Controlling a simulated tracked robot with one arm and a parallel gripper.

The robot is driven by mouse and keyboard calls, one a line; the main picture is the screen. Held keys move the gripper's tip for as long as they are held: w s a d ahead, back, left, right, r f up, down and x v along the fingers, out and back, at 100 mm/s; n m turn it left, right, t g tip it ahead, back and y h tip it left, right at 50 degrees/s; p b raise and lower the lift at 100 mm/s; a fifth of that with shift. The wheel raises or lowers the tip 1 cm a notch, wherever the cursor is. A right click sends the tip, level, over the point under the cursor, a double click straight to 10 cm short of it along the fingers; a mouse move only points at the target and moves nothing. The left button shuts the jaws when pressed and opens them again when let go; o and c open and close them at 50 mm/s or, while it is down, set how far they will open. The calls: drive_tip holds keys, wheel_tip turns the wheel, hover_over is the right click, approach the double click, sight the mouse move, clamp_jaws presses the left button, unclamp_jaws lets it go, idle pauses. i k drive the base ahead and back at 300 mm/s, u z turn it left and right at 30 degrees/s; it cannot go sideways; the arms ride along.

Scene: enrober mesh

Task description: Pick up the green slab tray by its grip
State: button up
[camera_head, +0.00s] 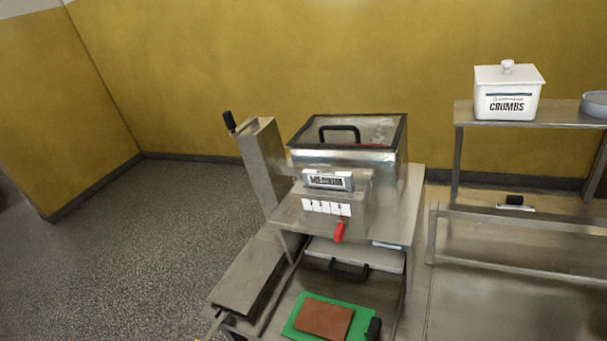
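The green slab tray (299,320) lies near the bottom edge of the view, on a metal surface in front of the machine. A brown slab (324,319) lies on it. A black block-like grip (374,328) stands at the tray's right side. The tray's near edge is close to the picture's bottom border. My gripper is not recognisable in this view; only a small yellow bit shows at the bottom edge, and I cannot tell what it is.
A steel machine (345,170) with a black-rimmed lid, a red lever (339,231) and a drawer-like part with a black handle (349,269) rises behind the tray. A shelf at right holds a white crumbs box (507,92). Open floor (130,240) lies left.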

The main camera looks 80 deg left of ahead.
sight(314, 317)
drive_tip(key=u, duration=1.7)
drive_tip(key=k, duration=0.55)
drive_tip(key=z, duration=0.15)
drive_tip(key=i, duration=0.5)
drive_tip(key=z, duration=0.05)
